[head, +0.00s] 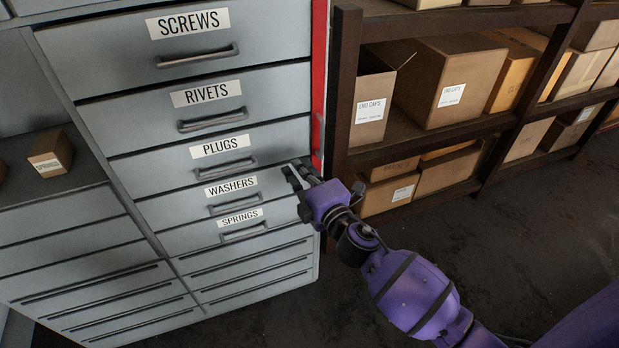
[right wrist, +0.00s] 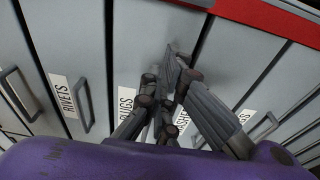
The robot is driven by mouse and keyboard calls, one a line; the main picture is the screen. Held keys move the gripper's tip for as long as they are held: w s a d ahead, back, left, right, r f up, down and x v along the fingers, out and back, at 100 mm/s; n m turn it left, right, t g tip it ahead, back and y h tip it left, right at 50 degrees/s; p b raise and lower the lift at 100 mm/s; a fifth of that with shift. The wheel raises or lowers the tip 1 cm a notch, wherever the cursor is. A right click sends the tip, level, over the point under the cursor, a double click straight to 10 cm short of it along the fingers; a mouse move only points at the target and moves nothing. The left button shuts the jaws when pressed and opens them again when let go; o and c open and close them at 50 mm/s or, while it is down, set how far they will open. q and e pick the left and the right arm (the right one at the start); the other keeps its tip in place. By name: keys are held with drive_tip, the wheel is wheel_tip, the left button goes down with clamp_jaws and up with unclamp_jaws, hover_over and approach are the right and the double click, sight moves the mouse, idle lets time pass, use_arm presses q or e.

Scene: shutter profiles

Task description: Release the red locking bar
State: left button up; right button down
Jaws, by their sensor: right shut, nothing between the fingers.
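The red locking bar (head: 319,80) runs upright along the right edge of the grey drawer cabinet (head: 70,150). In the right wrist view the red bar (right wrist: 275,14) crosses the top right corner. My right gripper (head: 293,175) is at the cabinet front by the right end of the washers drawer, just left of the bar's lower part. In the right wrist view my right gripper (right wrist: 176,62) is shut and empty, with its tips close to the drawer fronts. I cannot tell whether it touches them. My left gripper is not in view.
The screws (head: 190,30), rivets, plugs, washers and springs drawers have protruding handles and look closed. A dark shelf (head: 345,80) with cardboard boxes (head: 450,80) stands close to the right of the bar. A small box (head: 50,153) sits in a recess on the left. The floor (head: 530,220) is clear.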

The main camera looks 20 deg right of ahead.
drive_tip(key=w, duration=0.3)
drive_tip(key=shift+w+a, duration=0.35)
drive_tip(key=shift+w, duration=0.05)
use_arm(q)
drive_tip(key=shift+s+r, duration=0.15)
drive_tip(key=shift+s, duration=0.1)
use_arm(e)
drive_tip(key=d, duration=0.2)
drive_tip(key=s+d, duration=0.1)
drive_tip(key=d, duration=0.1)
drive_tip(key=shift+s, duration=0.1)
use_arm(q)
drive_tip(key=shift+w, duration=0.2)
use_arm(e)
drive_tip(key=shift+s+d, duration=0.15)
drive_tip(key=shift+d, duration=0.05)
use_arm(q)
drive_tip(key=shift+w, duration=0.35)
use_arm(e)
drive_tip(key=shift+s+d+f, duration=0.1)
drive_tip(key=shift+d, duration=0.05)
